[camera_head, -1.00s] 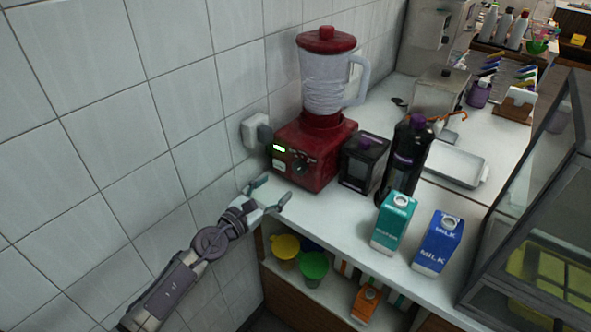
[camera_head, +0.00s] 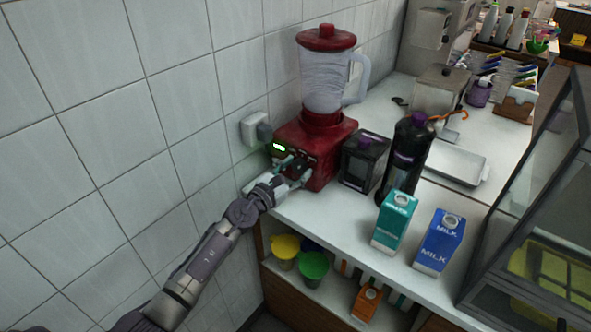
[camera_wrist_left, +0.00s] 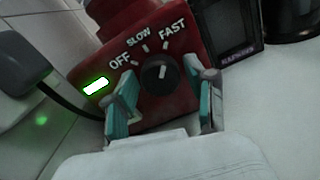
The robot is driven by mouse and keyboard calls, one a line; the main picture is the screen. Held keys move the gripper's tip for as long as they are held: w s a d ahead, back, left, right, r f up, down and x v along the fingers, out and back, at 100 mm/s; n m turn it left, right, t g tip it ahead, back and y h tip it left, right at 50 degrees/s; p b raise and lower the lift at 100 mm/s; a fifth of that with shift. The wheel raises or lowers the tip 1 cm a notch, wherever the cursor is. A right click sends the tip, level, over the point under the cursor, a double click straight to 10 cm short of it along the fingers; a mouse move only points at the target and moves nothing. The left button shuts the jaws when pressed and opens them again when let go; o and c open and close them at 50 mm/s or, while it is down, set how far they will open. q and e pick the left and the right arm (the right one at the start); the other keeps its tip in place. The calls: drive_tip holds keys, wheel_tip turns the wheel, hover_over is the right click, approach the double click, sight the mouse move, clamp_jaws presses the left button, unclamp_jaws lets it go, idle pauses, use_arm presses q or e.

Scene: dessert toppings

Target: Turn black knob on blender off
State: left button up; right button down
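The red blender (camera_head: 322,125) stands on the white counter against the tiled wall, with a clear jug and red lid. Its black knob (camera_wrist_left: 160,74) shows in the left wrist view on the front face, under the labels OFF, SLOW and FAST. The knob's white mark points up, roughly toward FAST. A green light (camera_wrist_left: 96,85) glows left of the knob. My left gripper (camera_head: 295,168) is open at the blender's front. In the wrist view its two teal-padded fingers (camera_wrist_left: 166,88) stand on either side of the knob, apart from it. My right gripper is not in view.
A black box (camera_head: 363,160) and a dark bottle (camera_head: 405,155) stand right of the blender. A teal carton (camera_head: 394,222) and a blue milk carton (camera_head: 438,243) stand nearer the counter's front edge. A wall socket (camera_head: 252,128) with a plug is left of the blender.

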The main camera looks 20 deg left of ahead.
use_arm(q)
drive_tip(key=c, duration=0.7)
drive_tip(key=shift+n, duration=0.3)
drive_tip(key=n+p, duration=0.1)
drive_tip(key=n, duration=0.1)
drive_tip(key=shift+n, duration=0.4)
drive_tip(key=n+p, duration=0.1)
drive_tip(key=n, duration=0.3)
drive_tip(key=shift+n, duration=0.3)
drive_tip(key=n+p, duration=0.1)
drive_tip(key=n, duration=0.3)
drive_tip(key=shift+a, duration=0.1)
drive_tip(key=shift+f+n+p, duration=0.1)
drive_tip(key=shift+n+p, duration=0.3)
drive_tip(key=shift+n, duration=1.5)
